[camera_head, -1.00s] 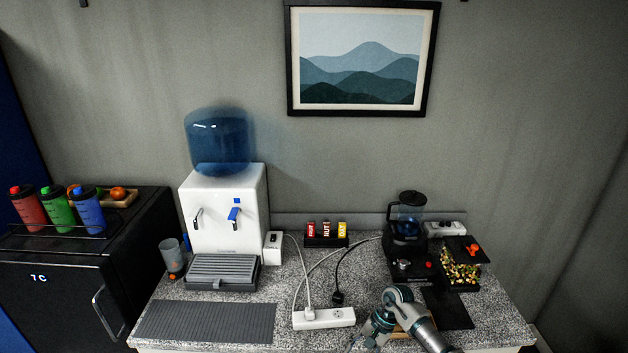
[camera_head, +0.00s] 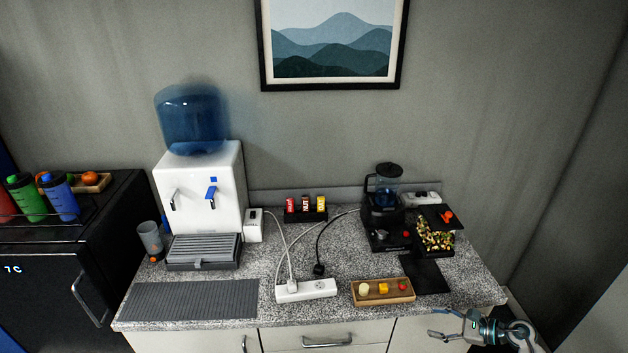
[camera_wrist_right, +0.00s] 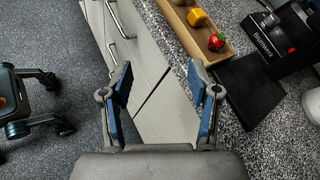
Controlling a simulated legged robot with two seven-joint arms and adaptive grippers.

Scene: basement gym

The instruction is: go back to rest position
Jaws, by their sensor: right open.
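My right gripper (camera_head: 447,326) is at the lower right in the head view, in front of the counter's front edge and below the countertop. In the right wrist view my right gripper (camera_wrist_right: 163,92) has its two blue-padded fingers spread apart with nothing between them. Cabinet fronts and the floor show behind the fingers.
The speckled counter (camera_head: 330,258) holds a wooden tray (camera_head: 384,300) with small food pieces, a power strip (camera_head: 305,290), a blender (camera_head: 385,205), a water dispenser (camera_head: 200,190) and a grey mat (camera_head: 190,299). A black fridge (camera_head: 110,235) stands at left. Floor beside the cabinets (camera_wrist_right: 60,135) is partly open.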

